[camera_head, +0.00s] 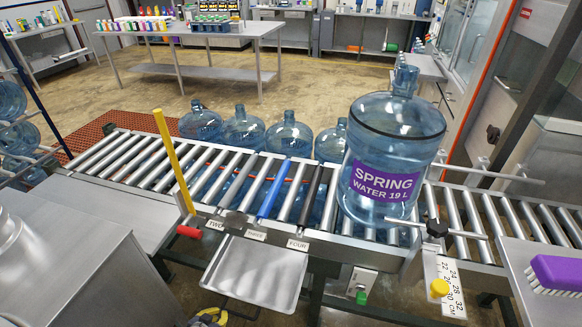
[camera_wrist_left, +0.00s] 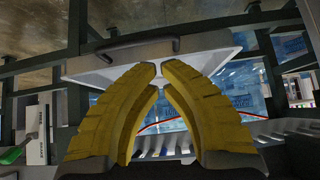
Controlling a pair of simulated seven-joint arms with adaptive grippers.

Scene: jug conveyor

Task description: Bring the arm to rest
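My left gripper (camera_head: 210,318) shows only as a small bit of yellow fingers at the bottom edge of the head view. It is in front of the conveyor and below the metal tray. In the left wrist view its two ribbed yellow fingers (camera_wrist_left: 160,72) bow inward and their tips come almost together, with nothing held between them. A large blue water jug (camera_head: 391,150) with a purple "SPRING WATER 19 L" label stands upright on the roller conveyor (camera_head: 140,160), apart from the gripper. My right gripper is in neither view.
The metal tray (camera_head: 255,272) hangs off the conveyor's front, near my left gripper. A yellow post (camera_head: 174,160) rises from the conveyor's front side. Several more jugs (camera_head: 243,129) stand behind it. A purple brush (camera_head: 557,272) lies on a metal surface at right. Grey metal cabinets fill the lower left.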

